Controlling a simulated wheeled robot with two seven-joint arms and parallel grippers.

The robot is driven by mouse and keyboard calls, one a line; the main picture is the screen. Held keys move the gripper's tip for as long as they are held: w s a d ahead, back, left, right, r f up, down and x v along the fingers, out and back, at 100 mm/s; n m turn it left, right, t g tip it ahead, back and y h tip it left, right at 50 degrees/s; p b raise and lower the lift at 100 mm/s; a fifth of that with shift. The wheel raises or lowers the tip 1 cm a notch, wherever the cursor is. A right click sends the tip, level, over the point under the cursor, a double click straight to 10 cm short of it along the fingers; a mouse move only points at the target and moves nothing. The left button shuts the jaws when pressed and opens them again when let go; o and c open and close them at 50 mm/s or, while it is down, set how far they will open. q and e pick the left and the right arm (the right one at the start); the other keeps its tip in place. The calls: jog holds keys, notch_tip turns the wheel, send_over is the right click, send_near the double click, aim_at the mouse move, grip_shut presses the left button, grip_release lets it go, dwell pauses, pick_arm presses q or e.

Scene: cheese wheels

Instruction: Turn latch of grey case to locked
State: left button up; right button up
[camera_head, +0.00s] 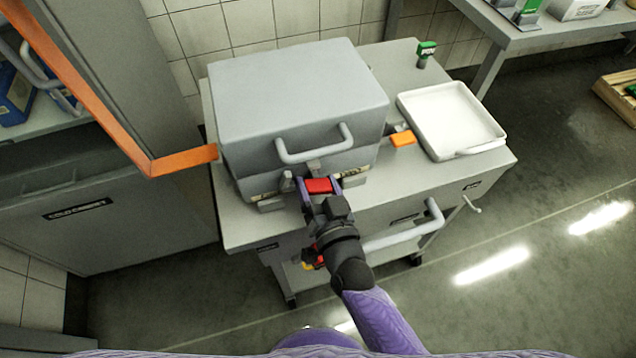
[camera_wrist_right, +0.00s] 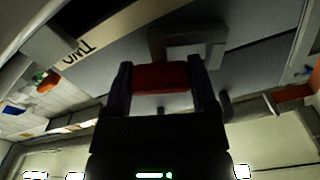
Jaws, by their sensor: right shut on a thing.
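The grey case (camera_head: 290,95) stands on a grey cart top, lid down, with a grey bar handle (camera_head: 316,150) on its front. A red latch piece (camera_head: 318,185) sits low at the middle of the case front. My right gripper (camera_head: 319,187) is shut on the red latch, one finger on each side of it. The right wrist view shows the red latch (camera_wrist_right: 161,77) between the two dark fingers, below a grey block on the case. Labels beside the latch are partly covered, and I cannot read its lock position. My left gripper is not in view.
A white tray (camera_head: 452,120), an orange block (camera_head: 402,139) and a green-topped stamp (camera_head: 426,52) are on the cart (camera_head: 480,170) to the right. An orange-edged open cabinet door (camera_head: 185,160) stands close at the left.

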jog(key=shift+m, duration=1.2)
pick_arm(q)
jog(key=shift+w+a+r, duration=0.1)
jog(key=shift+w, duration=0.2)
pick_arm(e)
jog(key=shift+m, duration=0.3)
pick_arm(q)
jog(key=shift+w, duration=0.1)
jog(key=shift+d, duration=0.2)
pick_arm(e)
jog(key=o, duration=1)
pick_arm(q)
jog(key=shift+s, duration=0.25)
